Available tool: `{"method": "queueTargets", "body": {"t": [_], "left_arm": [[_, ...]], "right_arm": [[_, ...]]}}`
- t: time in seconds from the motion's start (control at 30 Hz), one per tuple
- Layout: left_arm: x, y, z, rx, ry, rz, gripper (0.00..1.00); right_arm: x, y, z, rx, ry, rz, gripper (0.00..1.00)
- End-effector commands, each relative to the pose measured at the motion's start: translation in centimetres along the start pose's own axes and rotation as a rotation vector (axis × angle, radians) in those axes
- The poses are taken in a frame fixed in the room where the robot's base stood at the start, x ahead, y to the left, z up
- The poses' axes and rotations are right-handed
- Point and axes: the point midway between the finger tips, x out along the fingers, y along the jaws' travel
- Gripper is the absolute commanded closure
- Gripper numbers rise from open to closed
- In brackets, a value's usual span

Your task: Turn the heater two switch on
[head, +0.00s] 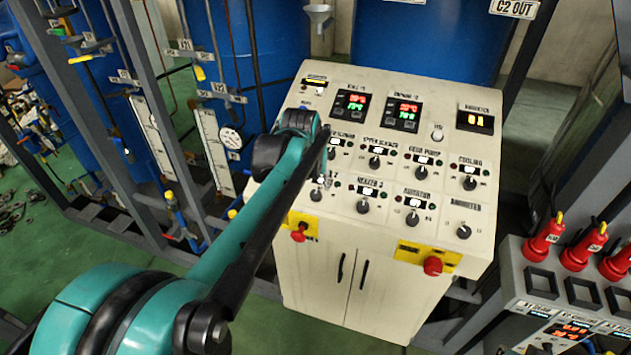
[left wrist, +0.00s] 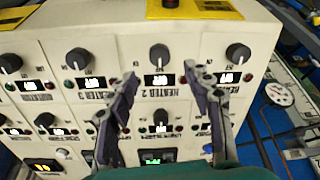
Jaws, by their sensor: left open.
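The white control panel (head: 340,228) stands ahead with rows of black knobs. The heater two knob (left wrist: 159,55) shows in the left wrist view, which sees the panel upside down. Its label and small lit display (left wrist: 158,80), seemingly reading OFF, sit beside it. My left gripper (left wrist: 160,72) is open and empty. Its two fingers straddle the heater two label, with the knob between and just beyond the tips; contact cannot be told. In the head view my left gripper (head: 322,172) is over the panel's left part, and the arm partly hides that area. My right gripper is not in view.
The heater three knob (head: 362,207) and agitator knob (head: 412,219) are close by in the same row. Red emergency buttons (head: 433,266) on yellow plates sit on the front below. Blue tanks (head: 400,38) and grey frame posts stand behind and left. Red plugs (head: 545,240) are at right.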

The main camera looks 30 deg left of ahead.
Motion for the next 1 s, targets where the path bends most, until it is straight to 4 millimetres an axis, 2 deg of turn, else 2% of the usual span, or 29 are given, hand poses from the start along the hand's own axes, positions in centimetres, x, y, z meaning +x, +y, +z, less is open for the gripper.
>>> {"method": "queueTargets", "body": {"t": [0.4, 0.57, 0.83, 1.0], "left_arm": [[6.4, 0.0, 0.1, 0.001, 0.001, 0.000, 0.49], [7.5, 0.0, 0.1, 0.001, 0.001, 0.000, 0.49], [7.6, 0.0, 0.1, 0.001, 0.001, 0.000, 0.49], [7.6, 0.0, 0.1, 0.001, 0.001, 0.000, 0.94]], "right_arm": [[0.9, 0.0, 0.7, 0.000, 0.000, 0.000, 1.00], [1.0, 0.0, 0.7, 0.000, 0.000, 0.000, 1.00], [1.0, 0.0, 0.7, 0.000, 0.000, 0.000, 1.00], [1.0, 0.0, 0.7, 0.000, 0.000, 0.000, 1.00]]}}
